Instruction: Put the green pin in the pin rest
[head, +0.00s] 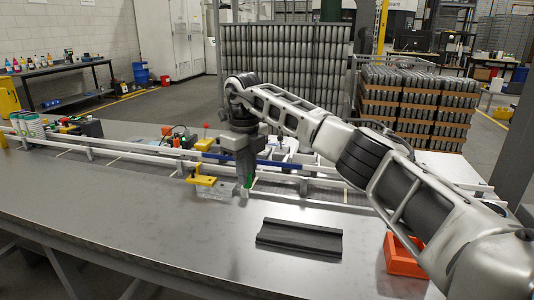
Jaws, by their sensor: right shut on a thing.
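The green pin (249,181) shows as a small upright green piece at the tips of my right gripper (246,184). My right gripper points down and is shut on it, by the front rail of the conveyor. The fingers hide part of the pin, and I cannot tell whether its lower end touches anything. A dark grooved block (299,238), which looks like the pin rest, lies on the grey table to the right of and nearer than the gripper. It looks empty. My left gripper is not in view.
A yellow bracket (202,180) stands just left of the gripper. A conveyor with white rails (130,150) runs along the table behind. An orange bin (403,256) sits at the right under my right arm. The grey table (170,230) is clear at front left.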

